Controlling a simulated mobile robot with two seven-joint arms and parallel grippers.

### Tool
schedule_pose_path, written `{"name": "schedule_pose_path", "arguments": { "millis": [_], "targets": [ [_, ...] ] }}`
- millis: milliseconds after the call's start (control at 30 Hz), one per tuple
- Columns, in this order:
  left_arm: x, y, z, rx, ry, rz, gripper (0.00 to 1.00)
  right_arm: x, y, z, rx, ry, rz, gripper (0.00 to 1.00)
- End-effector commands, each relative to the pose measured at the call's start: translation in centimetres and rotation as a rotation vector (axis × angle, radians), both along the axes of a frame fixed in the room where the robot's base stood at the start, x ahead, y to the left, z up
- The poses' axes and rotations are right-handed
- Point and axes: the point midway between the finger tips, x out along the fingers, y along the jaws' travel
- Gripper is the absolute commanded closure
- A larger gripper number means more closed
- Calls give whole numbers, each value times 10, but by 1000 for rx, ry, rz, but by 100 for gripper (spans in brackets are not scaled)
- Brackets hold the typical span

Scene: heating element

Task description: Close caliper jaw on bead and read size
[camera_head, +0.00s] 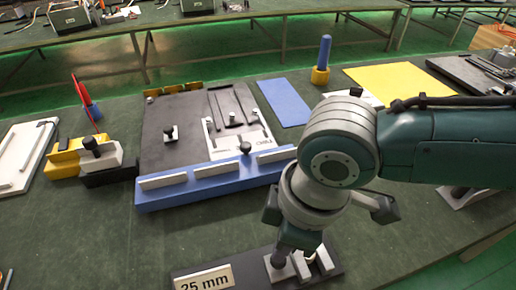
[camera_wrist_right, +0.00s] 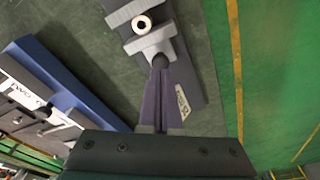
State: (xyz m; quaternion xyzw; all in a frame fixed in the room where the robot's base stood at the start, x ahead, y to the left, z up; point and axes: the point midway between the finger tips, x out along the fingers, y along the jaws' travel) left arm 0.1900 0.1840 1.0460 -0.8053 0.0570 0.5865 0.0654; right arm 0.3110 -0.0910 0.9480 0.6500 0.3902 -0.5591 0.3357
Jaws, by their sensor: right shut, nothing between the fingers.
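The caliper has a dark base (camera_head: 333,268) at the bottom of the head view, with grey upright jaws (camera_head: 324,260) and a "25 mm" label (camera_head: 205,281). In the right wrist view, a pale ring-shaped bead (camera_wrist_right: 142,25) sits between the far jaw (camera_wrist_right: 124,12) and the near jaw (camera_wrist_right: 152,43). A dark round knob (camera_wrist_right: 160,62) is on the near jaw's side. My right gripper (camera_wrist_right: 163,72) is shut and empty, its fingertips at the knob; I cannot tell whether they touch. My arm partly hides the caliper in the head view. My left gripper is not in view.
A dark board with a blue front rail (camera_head: 215,187) lies behind the caliper. A yellow and black block (camera_head: 65,160) stands at left. A blue post in a yellow holder (camera_head: 322,62) stands farther back. The green bench surface left of the caliper is clear.

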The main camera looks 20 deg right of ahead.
Motion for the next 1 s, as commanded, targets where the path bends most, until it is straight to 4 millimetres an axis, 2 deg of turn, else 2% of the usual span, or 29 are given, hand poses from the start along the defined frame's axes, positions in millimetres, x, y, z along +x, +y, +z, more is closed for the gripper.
{"name": "schedule_pose_path", "arguments": {
  "millis": [1000],
  "targets": [
    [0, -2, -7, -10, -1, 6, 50, 0, 0, -9, 0, 0, 0, 100]
  ]
}}
